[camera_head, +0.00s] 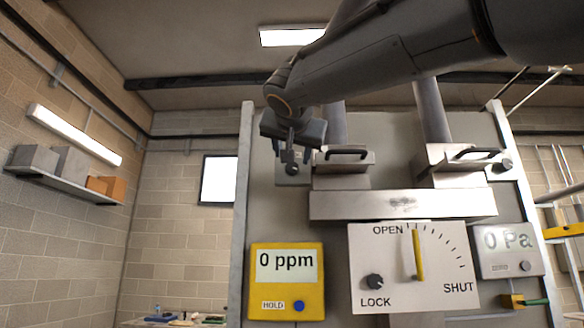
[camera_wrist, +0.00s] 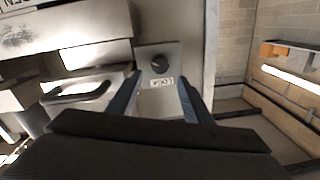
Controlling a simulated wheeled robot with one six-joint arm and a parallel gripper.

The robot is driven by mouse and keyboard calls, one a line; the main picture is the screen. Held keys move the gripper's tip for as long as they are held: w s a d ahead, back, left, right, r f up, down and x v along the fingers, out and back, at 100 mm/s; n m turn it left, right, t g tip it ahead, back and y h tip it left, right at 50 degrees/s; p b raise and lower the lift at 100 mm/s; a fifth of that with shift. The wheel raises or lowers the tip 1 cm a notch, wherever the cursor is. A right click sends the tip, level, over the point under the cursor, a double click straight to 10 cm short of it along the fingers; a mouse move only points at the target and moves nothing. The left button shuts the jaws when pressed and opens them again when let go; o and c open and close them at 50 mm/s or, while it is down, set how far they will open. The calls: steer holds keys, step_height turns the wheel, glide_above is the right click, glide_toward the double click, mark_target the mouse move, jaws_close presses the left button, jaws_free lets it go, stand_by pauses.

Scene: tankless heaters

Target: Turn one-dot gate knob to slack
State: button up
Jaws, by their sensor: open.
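A dark round knob (camera_wrist: 160,63) sits on a small grey plate (camera_wrist: 148,105) in the wrist view, with a white label beside it that appears upside down and seems to read LOCK. The same knob shows in the head view (camera_head: 292,169), just below my gripper (camera_head: 291,148). In the wrist view my gripper (camera_wrist: 160,88) is open, its blue-grey fingers on either side of the plate and nothing between them. Another dark knob (camera_head: 374,281) is beside LOCK on the white dial panel (camera_head: 440,290). The panel's yellow pointer (camera_head: 418,255) stands upright near OPEN. I cannot make out any dot marks.
A yellow meter (camera_head: 287,310) reads 0 ppm and a grey meter (camera_head: 512,260) reads 0 Pa. Handled metal boxes (camera_head: 342,170) (camera_head: 452,165) stand right of my gripper, above a wide metal bar (camera_head: 340,206). A further knob (camera_head: 506,164) is at far right.

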mark_target(292, 167)
steer(key=w+p, duration=0.2)
steer(key=w, duration=0.5)
steer(key=shift+w+f+p, duration=0.1)
steer(key=shift+w+p, duration=0.05)
steer(key=shift+p, duration=0.25)
steer(key=c, duration=1.1)
